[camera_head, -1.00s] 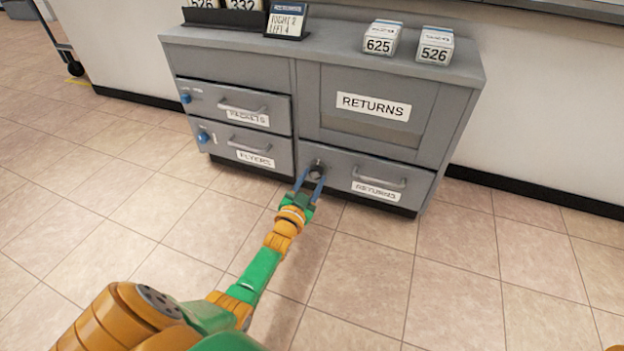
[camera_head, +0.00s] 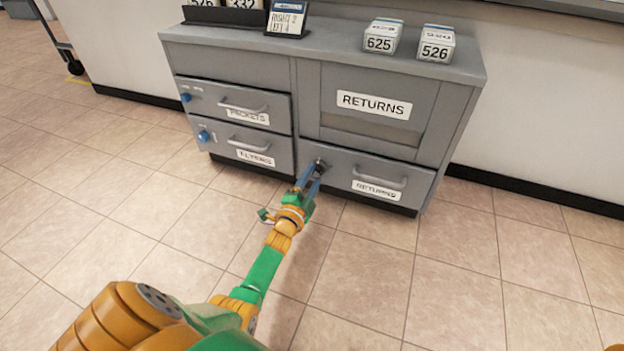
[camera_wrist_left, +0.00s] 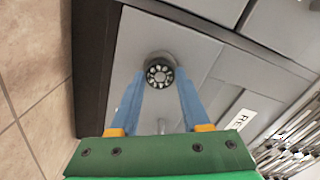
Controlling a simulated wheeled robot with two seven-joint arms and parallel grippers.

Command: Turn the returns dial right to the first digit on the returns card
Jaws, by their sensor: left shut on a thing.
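The returns dial (camera_wrist_left: 159,73) is a dark round knob with a pale ring of marks on the front of the lower right drawer, left of its handle. My left gripper (camera_head: 317,170) is at the dial, with its blue fingers (camera_wrist_left: 158,90) shut on the dial's two sides. The wrist is rolled, and the fingers hide most of the dial in the head view. The returns card (camera_head: 287,20) stands on the cabinet top at the back left and reads "RIGHT 2, LEFT 4". My right gripper is not in view.
The returns drawer (camera_head: 400,202) is closed, with a bar handle (camera_head: 379,178). Boxes marked 625 (camera_head: 380,45) and 526 (camera_head: 435,52) stand on top. The tiled floor in front is clear.

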